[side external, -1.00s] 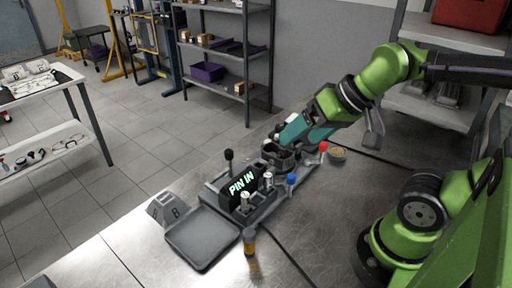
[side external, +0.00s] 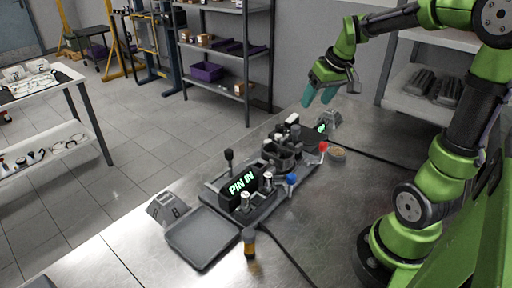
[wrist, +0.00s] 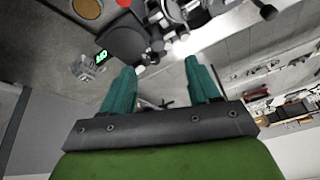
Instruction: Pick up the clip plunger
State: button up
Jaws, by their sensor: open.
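My gripper (side external: 317,98) is open and empty, raised above the far end of the bench, behind the fixture. In the wrist view its two teal fingers (wrist: 160,68) are spread apart with nothing between them. I cannot tell for sure which part is the clip plunger. Knobbed upright pieces stand around the fixture (side external: 262,205): a red-topped one (side external: 323,147), a blue-topped one (side external: 291,180) and a black-topped one (side external: 229,156). A round dark housing (side external: 283,155) sits at the fixture's far end. Part of the fixture also shows in the wrist view (wrist: 172,14).
A display reading "PIN IN" (side external: 241,184) stands on the fixture. An empty grey tray (side external: 203,238) is at the near left, with an orange-and-black bottle (side external: 249,243) beside it. A small dish (side external: 338,155) and a green-lit device (side external: 321,129) are at the far end.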

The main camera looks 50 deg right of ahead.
aim_at(297, 127)
jog(key=w+f, duration=0.2)
jog(key=f, duration=0.3)
jog(key=w+d+f+n, duration=0.1)
jog(key=w+f, duration=0.1)
jog(key=f, duration=0.2)
jog(key=w+d+f+n, duration=0.1)
jog(key=w+f, duration=0.2)
jog(key=f, duration=0.2)
jog(key=shift+d+f, duration=0.25)
jog(key=shift+f, duration=0.1)
jog(key=c, duration=1.1)
